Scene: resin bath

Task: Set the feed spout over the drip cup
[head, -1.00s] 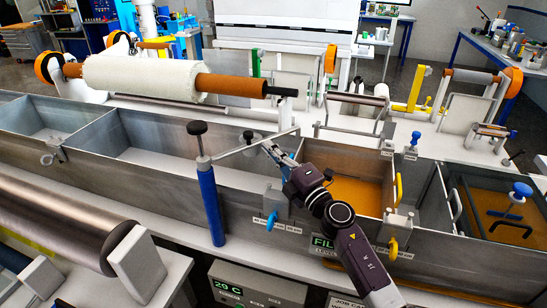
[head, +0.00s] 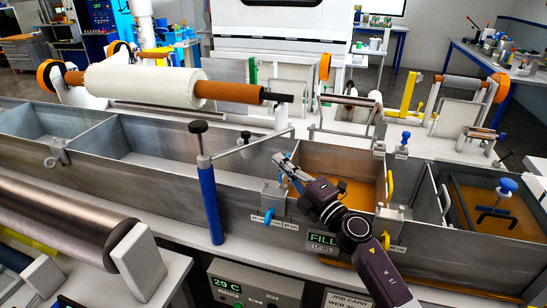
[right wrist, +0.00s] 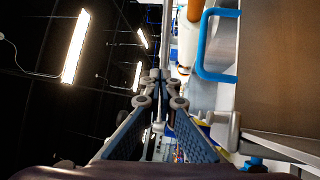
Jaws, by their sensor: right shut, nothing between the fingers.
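The feed spout is a blue post (head: 211,200) with a black knob on top and a thin grey arm (head: 255,142) reaching right over the tank. I cannot pick out the drip cup with certainty; a small dark-topped fitting (head: 245,137) stands at the tank's far wall, behind the arm. My right gripper (head: 278,158) is shut and empty, a little below and right of the spout arm, apart from it in the picture. In the right wrist view its fingers (right wrist: 160,78) meet at the tips with nothing between them. My left gripper is out of view.
A white roll (head: 140,84) spans behind the tank. A blue handle (right wrist: 203,50) shows in the right wrist view.

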